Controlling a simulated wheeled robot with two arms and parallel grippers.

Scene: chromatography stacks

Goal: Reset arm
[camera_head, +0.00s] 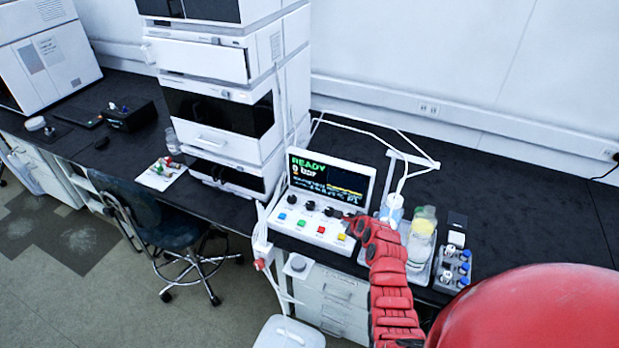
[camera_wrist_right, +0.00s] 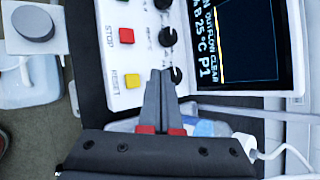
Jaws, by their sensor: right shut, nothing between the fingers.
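My right gripper (camera_head: 349,220) is shut and empty at the right end of the white control box (camera_head: 305,228), on the end of my red arm. In the right wrist view its dark fingers (camera_wrist_right: 161,75) are together, their tips over the box face between the yellow RESET button (camera_wrist_right: 132,80) and a black knob (camera_wrist_right: 176,75). I cannot tell whether the tips touch the face. The red STOP button (camera_wrist_right: 127,36) lies beyond. The box's screen (camera_head: 325,177) reads READY in green. My left gripper is not in view.
A tray with bottles (camera_head: 421,242) and a vial rack (camera_head: 453,268) stand right of my gripper. A tall white instrument stack (camera_head: 222,100) rises at the left. A tube frame (camera_head: 411,157) stands behind. The black bench (camera_head: 530,190) is clear at the right.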

